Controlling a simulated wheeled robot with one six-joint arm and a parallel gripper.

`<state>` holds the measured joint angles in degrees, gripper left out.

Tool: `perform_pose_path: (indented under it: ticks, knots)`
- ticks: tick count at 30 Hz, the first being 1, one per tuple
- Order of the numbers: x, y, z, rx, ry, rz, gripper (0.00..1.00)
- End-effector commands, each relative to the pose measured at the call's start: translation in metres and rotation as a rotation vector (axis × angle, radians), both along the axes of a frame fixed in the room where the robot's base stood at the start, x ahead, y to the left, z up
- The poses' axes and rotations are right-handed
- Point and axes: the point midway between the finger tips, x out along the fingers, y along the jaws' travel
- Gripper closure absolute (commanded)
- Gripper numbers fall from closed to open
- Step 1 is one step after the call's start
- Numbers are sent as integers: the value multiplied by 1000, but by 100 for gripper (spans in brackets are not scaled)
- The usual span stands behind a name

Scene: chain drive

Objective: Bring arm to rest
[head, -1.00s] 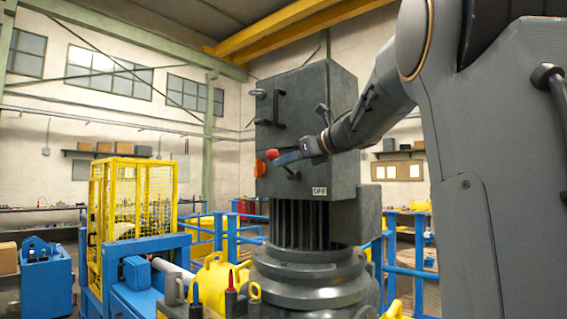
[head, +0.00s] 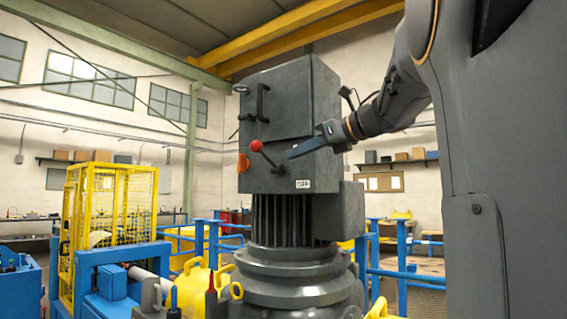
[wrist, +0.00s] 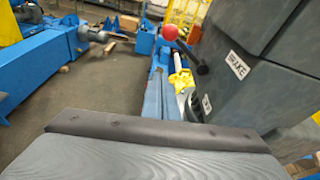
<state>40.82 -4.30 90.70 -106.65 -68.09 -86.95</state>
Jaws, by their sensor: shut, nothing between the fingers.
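A dark grey motor cabinet (head: 285,100) stands upright in the middle of the head view, with an OFF label (head: 303,184) low on its side. A lever with a red ball knob (head: 257,146) sticks out from its face; the knob also shows at the top of the wrist view (wrist: 170,32). My gripper (head: 305,148) is shut and empty, to the right of the red knob and apart from it in the picture. It is in front of the cabinet's side; its exact distance is unclear. A grey part of my gripper fills the bottom of the wrist view.
A black handle (head: 262,103) and an orange switch (head: 243,163) protrude from the cabinet. A yellow mesh cage (head: 108,215) stands at left. Blue railings (head: 375,260) run behind the cabinet. The wrist view shows a BRAKE label (wrist: 237,65) and open floor (wrist: 85,85) at left.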

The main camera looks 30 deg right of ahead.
Motion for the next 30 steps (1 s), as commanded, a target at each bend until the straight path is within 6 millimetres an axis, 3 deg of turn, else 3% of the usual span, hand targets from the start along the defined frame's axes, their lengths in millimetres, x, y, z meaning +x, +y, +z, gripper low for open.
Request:
perform_pose_path:
  ticks: [6,22,26,29,30]
  knots:
    - [-6,-3,2,0,0,1,100]
    - [-1,-1,-1,36,2,-8,100]
    - [27,6,-11,258,2,-80,100]
    - [61,9,-36,582,37,-199,100]
    - [73,9,-53,734,62,-262,100]
